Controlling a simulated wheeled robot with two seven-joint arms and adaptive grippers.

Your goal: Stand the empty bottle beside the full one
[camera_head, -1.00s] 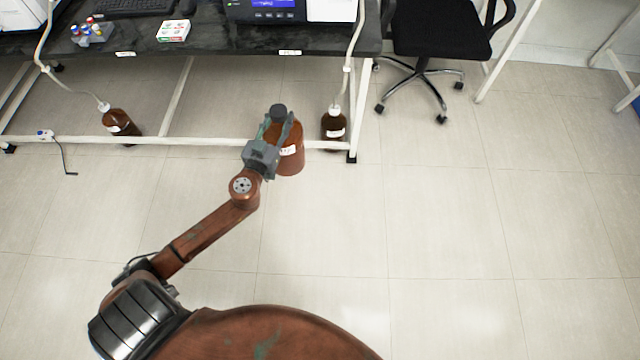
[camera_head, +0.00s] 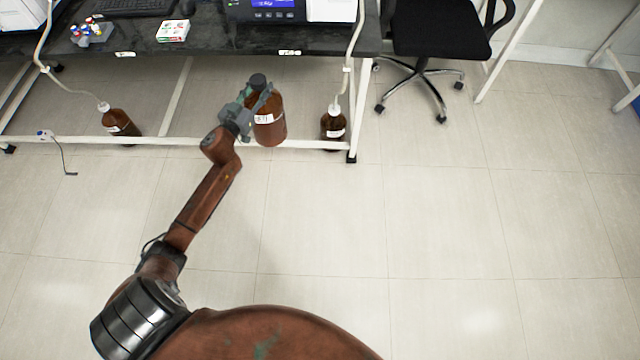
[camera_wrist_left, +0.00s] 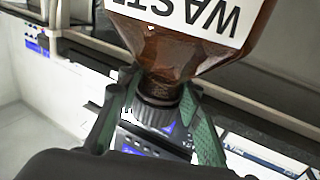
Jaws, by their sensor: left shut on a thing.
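My left gripper (camera_head: 250,97) is shut on the neck of a brown bottle (camera_head: 270,124) with a dark cap and a white label. The bottle hangs roughly upright by the front rail of the bench. In the left wrist view the same bottle (camera_wrist_left: 180,52) shows a label reading "WASTE", with the green fingers (camera_wrist_left: 158,105) on either side of its neck. A second brown bottle (camera_head: 333,127) with a tube stands on the floor by the bench's right leg. Fill levels cannot be told. My right gripper is not in view.
The bench's white lower rail (camera_head: 200,142) runs along the front near the bottles. The dark bench top (camera_head: 215,38) overhangs the floor behind. A black office chair (camera_head: 435,40) stands at the right. The floor in front is clear.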

